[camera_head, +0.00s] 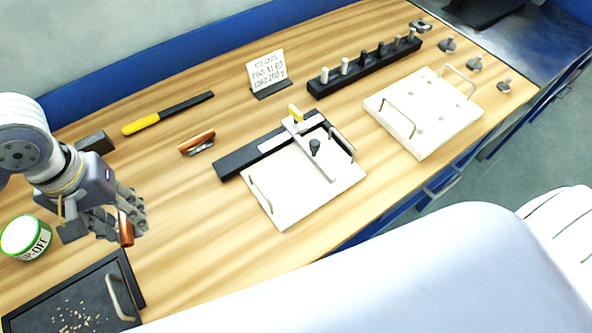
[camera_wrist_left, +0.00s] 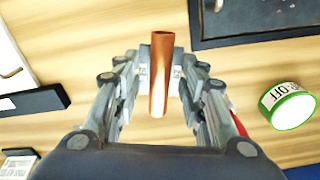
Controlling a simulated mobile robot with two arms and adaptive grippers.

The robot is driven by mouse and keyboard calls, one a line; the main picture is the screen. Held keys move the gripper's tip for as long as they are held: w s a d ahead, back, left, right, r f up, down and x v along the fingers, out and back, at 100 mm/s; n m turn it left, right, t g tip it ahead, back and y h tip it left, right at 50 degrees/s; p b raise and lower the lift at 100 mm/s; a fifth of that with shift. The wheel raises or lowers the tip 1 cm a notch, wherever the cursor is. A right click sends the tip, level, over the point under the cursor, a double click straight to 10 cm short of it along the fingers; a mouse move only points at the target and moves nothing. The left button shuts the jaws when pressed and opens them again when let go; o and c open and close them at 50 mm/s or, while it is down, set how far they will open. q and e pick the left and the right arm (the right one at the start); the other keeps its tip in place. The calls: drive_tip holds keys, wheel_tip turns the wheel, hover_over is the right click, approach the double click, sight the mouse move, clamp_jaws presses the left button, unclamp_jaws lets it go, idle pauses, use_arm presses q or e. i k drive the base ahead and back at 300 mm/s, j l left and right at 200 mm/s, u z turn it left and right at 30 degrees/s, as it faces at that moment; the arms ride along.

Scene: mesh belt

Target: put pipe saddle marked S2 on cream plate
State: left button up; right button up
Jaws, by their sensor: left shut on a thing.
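My left gripper (camera_head: 122,220) is at the left of the bench, shut on a short copper tube (camera_head: 126,231). In the left wrist view the copper tube (camera_wrist_left: 161,72) sits between both fingers (camera_wrist_left: 160,85). A cream plate with handles (camera_head: 420,128) lies at the right of the bench, with several small dark spots on it. Another pale plate (camera_head: 290,190) lies mid-bench under a grey bar with a black knob. Several small grey metal pieces (camera_head: 447,45) stand along the far right edge. I cannot read an S2 mark on anything. My right gripper is not in view.
A second copper piece (camera_head: 197,139), a yellow-handled tool (camera_head: 168,114), a sign (camera_head: 267,70) and a black peg rack (camera_head: 364,68) are farther back.

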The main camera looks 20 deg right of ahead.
sight(280, 169)
drive_tip(key=l+u, duration=0.15)
drive_tip(key=u, duration=0.2)
drive_tip(key=l+u, duration=0.2)
drive_tip(key=u, duration=0.15)
drive_tip(key=k+l+u, duration=0.1)
drive_tip(key=l, duration=0.35)
drive_tip(key=k+l, duration=0.1)
drive_tip(key=l, duration=0.3)
drive_tip(key=k+l+u, duration=0.15)
drive_tip(key=l, duration=0.3)
drive_tip(key=l+u, duration=0.1)
drive_tip(key=l, duration=0.35)
drive_tip(key=k+l, duration=0.2)
drive_tip(key=l, duration=0.2)
drive_tip(key=u, duration=0.05)
